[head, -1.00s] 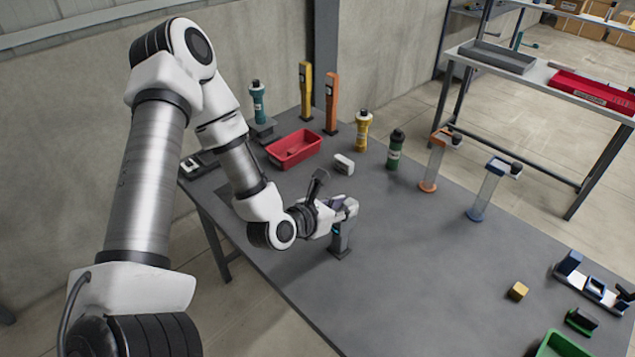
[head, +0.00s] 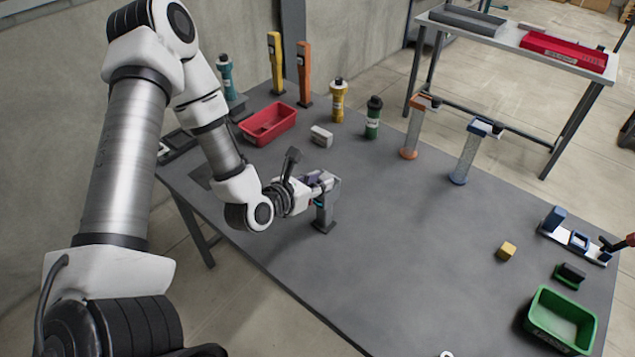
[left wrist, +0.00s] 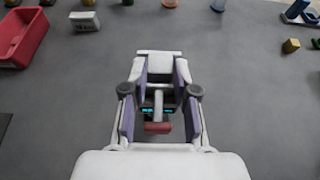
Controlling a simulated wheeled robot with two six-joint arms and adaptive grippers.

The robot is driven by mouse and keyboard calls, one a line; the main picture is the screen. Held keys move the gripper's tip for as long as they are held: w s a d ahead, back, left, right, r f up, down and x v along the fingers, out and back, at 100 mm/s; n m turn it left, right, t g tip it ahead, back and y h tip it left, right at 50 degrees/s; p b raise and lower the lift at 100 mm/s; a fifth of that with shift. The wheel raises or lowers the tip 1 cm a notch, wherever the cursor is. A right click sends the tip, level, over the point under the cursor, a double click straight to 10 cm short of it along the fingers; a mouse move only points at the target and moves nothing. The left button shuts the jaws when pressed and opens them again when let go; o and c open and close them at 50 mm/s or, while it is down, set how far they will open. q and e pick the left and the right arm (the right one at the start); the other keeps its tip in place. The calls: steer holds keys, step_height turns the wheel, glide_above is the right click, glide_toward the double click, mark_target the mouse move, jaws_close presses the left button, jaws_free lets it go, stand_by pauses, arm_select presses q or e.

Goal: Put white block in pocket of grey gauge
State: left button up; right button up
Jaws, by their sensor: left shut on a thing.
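My left gripper (head: 318,182) is at the head of the grey gauge (head: 325,214), a dark upright post on a small foot with a small blue display. In the left wrist view, the left gripper (left wrist: 161,72) is shut on a pale piece, which I take for the white block (left wrist: 160,64). The blue display shows below it between the fingers. The fingers hide the gauge's pocket, so I cannot tell how deep the block sits or whether it is fully inside. My right gripper is not in view.
A pale box (head: 321,136) and a red bin (head: 268,124) stand behind the gauge. Yellow (head: 275,65) and orange (head: 304,75) posts stand at the back. A yellow block (head: 507,251) and green bin (head: 561,320) are at right. The middle of the table is clear.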

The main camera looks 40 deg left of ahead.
arm_select(q)
steer(key=shift+s+f+b, duration=0.25)
steer(key=shift+f+b, duration=0.1)
steer(key=shift+f, duration=0.15)
steer(key=shift+s, duration=0.1)
steer(key=o, duration=0.9)
steer(key=shift+d, duration=0.15)
